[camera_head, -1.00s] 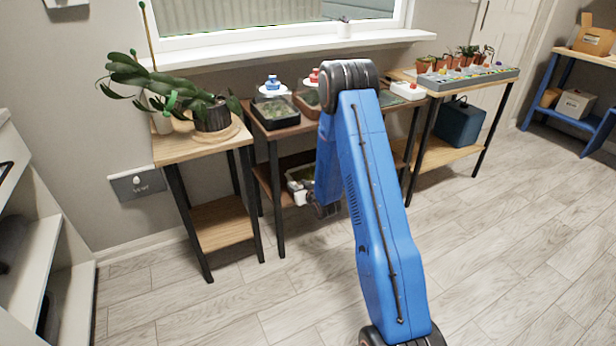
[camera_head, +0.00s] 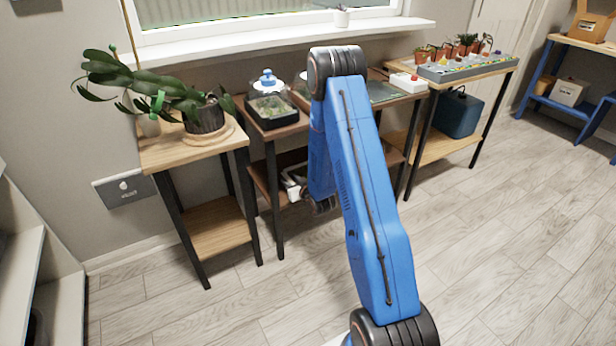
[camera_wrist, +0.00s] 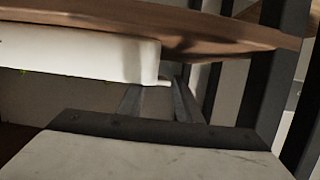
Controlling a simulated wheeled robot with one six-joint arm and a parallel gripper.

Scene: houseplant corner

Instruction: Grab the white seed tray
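The white seed tray (camera_wrist: 75,55) fills the upper left of the wrist view, with its right end near my fingertips. In the head view, my gripper is small and largely hidden beside the shelf.
The brown wooden shelf (camera_wrist: 230,38) and dark table legs are close to my gripper. A black propagation tray (camera_head: 272,111) and a blue-topped bottle (camera_head: 267,80) are on the tabletop above. A plant stand (camera_head: 185,151) stands left. The floor in front is clear.

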